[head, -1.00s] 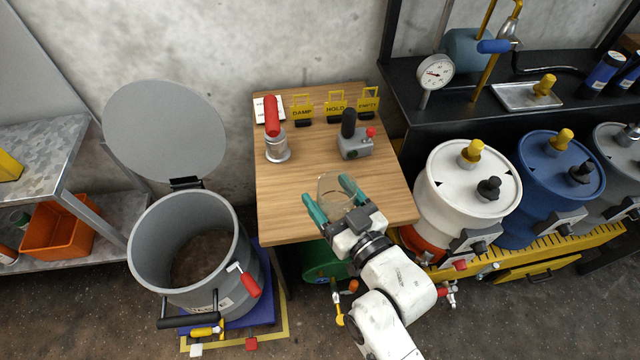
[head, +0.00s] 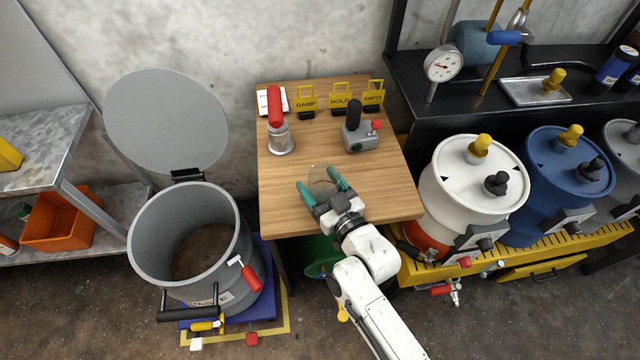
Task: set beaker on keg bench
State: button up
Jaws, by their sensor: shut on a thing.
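A clear glass beaker (head: 322,182) is at the middle of the wooden bench (head: 285,214), between the teal fingers of my gripper (head: 322,188). My gripper is shut on the beaker, reaching in from the bench's front edge. The beaker looks upright, and its lower part is partly hidden by the fingers and wrist. I cannot tell whether its base touches the bench top.
At the bench's back stand a red-handled metal tool (head: 277,125), a grey device with a black knob (head: 358,132) and yellow signs (head: 340,102). An open grey drum (head: 190,285) is at left. White (head: 470,190) and blue (head: 555,185) kegs are at right.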

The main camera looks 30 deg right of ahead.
jog(key=shift+f, duration=0.1)
jog(key=o, duration=1)
jog(key=shift+o, duration=0.2)
jog(key=shift+s+r, duration=0.1)
jog(key=shift+r, duration=0.1)
jog(key=s+b, duration=0.1)
jog(key=s, duration=1)
jog(key=shift+s+d, duration=0.4)
jog(key=shift+d, duration=0.05)
